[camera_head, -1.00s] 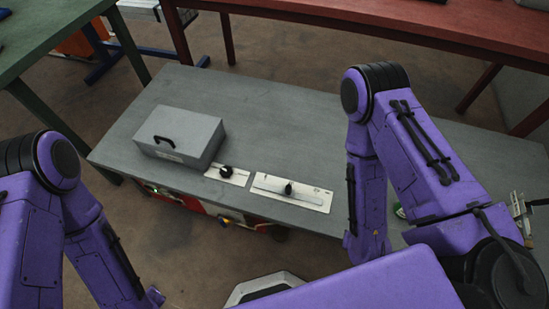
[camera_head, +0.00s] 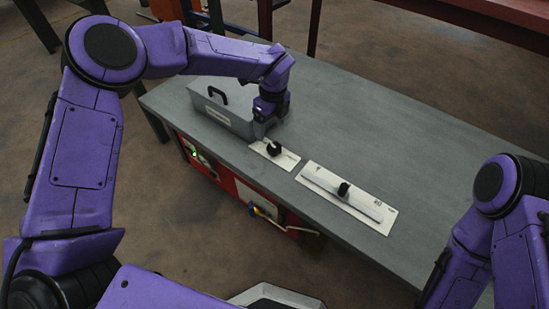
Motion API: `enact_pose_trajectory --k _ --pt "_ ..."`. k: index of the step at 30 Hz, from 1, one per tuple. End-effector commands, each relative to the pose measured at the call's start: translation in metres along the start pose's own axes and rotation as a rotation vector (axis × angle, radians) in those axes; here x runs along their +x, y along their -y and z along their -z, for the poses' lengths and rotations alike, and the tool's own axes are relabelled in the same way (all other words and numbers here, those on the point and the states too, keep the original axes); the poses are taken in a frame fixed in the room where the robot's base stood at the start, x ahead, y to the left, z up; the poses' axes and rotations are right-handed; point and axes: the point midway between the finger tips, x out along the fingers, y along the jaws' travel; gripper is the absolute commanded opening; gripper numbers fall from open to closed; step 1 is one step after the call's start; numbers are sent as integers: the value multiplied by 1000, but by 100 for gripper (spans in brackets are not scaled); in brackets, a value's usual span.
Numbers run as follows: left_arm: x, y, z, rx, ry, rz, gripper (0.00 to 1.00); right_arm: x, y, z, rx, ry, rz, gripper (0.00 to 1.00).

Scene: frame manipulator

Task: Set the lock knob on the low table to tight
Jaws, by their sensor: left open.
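The low grey table (camera_head: 440,150) fills the middle and right of the view. On it, a small white plate (camera_head: 288,160) carries a black knob (camera_head: 272,148), seemingly the lock knob. Any labels on that plate are too small to read. My left arm reaches over the table from the left, and my left gripper (camera_head: 261,134) points down just behind and left of the knob. It is open; its fingertips are small and partly hidden, so I cannot tell whether they touch anything. My right arm shows at the right edge, but its gripper is out of frame.
A grey box with a black handle (camera_head: 217,95) stands left of my left gripper, close to it. A longer white plate with a slider and black grip (camera_head: 343,188) lies right of the knob. The table's far and right parts are clear.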

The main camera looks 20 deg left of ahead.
Motion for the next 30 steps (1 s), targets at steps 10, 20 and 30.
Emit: enact_pose_trajectory --k 10,20,30 --pt "40 12 8 -98 -64 30 79 15 1 -6 1 -1 0 0" --pt "90 14 11 -95 -63 32 79 24 2 -10 1 0 0 0" --pt "92 14 11 -94 -62 31 59 24 2 -10 1 0 0 0"
